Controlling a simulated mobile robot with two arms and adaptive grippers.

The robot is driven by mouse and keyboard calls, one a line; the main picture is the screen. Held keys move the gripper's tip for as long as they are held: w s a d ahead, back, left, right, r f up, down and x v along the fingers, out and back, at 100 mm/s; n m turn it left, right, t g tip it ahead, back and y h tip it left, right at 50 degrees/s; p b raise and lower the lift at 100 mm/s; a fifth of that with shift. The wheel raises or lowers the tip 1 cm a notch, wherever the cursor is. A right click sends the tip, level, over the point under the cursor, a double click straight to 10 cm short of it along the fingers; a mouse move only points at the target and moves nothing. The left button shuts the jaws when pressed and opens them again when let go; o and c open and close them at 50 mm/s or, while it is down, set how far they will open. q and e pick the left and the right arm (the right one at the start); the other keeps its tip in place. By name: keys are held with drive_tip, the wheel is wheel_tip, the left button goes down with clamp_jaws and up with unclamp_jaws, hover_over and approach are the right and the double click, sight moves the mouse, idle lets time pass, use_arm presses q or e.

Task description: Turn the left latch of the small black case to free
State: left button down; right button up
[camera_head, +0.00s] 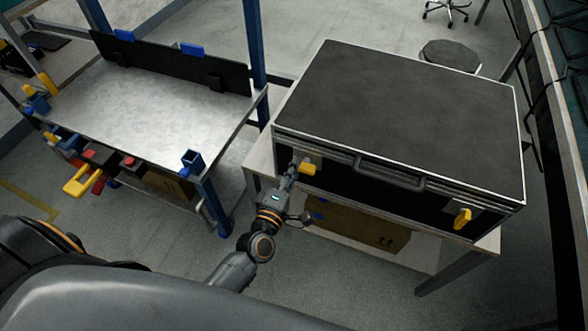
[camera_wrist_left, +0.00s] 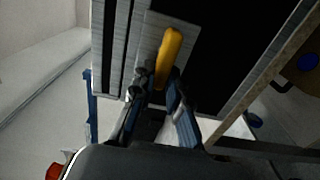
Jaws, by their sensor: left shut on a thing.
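The black case (camera_head: 400,110) stands closed on a light table, its front facing me. Its left latch (camera_head: 308,169) is yellow on a metal plate at the left of the front. The right latch (camera_head: 462,218) is yellow and sits near the right end of the front, tilted. A dark handle (camera_head: 390,174) lies between them. My left gripper (camera_head: 294,172) is at the left latch, shut on it. In the left wrist view the fingers of my left gripper (camera_wrist_left: 160,88) close around the lower end of the yellow latch (camera_wrist_left: 169,50). My right gripper is not in view.
A metal workbench (camera_head: 160,95) with a blue frame stands to the left, with colored tools hanging at its front edge. A cardboard box (camera_head: 355,222) sits on the shelf under the case. A round stool (camera_head: 449,54) stands behind.

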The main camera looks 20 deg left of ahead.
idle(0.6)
use_arm(q)
drive_tip(key=c, duration=1.3)
unclamp_jaws()
drive_tip(key=s, duration=1.2)
drive_tip(key=shift+a, duration=0.2)
drive_tip(key=shift+f, duration=0.1)
